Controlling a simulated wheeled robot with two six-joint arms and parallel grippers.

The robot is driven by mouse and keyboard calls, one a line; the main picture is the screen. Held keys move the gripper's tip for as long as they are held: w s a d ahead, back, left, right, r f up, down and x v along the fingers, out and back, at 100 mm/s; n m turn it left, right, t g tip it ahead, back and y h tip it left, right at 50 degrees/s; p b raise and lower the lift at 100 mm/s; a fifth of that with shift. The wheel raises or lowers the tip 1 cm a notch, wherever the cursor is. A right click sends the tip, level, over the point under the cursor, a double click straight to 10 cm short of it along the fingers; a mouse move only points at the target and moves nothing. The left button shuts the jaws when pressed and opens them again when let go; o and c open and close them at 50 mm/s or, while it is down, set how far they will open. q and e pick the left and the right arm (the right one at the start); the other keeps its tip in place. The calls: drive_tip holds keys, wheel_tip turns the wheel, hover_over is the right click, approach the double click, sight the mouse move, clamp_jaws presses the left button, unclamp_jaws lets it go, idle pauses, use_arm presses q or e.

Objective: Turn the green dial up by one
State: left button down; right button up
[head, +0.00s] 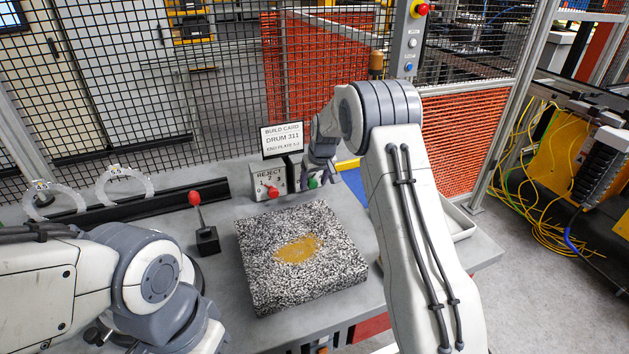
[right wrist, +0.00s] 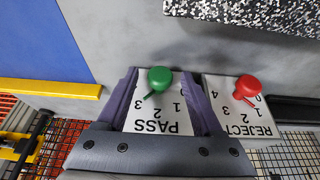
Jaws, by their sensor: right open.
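The green dial (right wrist: 160,78) sits on a white panel marked PASS (right wrist: 155,122), which appears upside down in the right wrist view. Its pointer slants to the lower left there; I cannot tell which number it marks. In the head view the green dial (head: 313,183) is partly hidden by my right gripper (head: 318,168). In the right wrist view my right gripper (right wrist: 160,76) is open, with one finger on each side of the green dial and apart from it. My left arm shows at the lower left of the head view, but its gripper is not visible.
The REJECT box (head: 267,186) with a red dial (right wrist: 247,87) stands close beside the PASS panel. A sign (head: 282,140) reads DRUM 311. A speckled block (head: 300,285) and a red-knobbed lever (head: 195,199) stand on the grey table. A mesh fence (head: 130,100) rises behind.

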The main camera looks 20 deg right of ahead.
clamp_jaws()
drive_tip(key=shift+d, duration=0.1)
drive_tip(key=shift+y, duration=0.3)
drive_tip(key=shift+d+f+y+b, duration=0.15)
drive_tip(key=shift+d+y+b, duration=0.05)
drive_tip(key=shift+y+b, duration=0.4)
drive_tip(key=y+b, duration=0.1)
drive_tip(key=m+y+b, duration=0.1)
drive_tip(key=b, duration=0.1)
drive_tip(key=shift+d+f+y, duration=0.2)
drive_tip(key=shift+y, duration=0.2)
drive_tip(key=shift+d+m+y+b, duration=0.2)
drive_tip(key=shift+m+y+b, duration=0.2)
drive_tip(key=shift+y+b, duration=1.05)
drive_tip(key=shift+y+p, duration=0.4)
drive_tip(key=shift+y, duration=0.15)
unclamp_jaws()
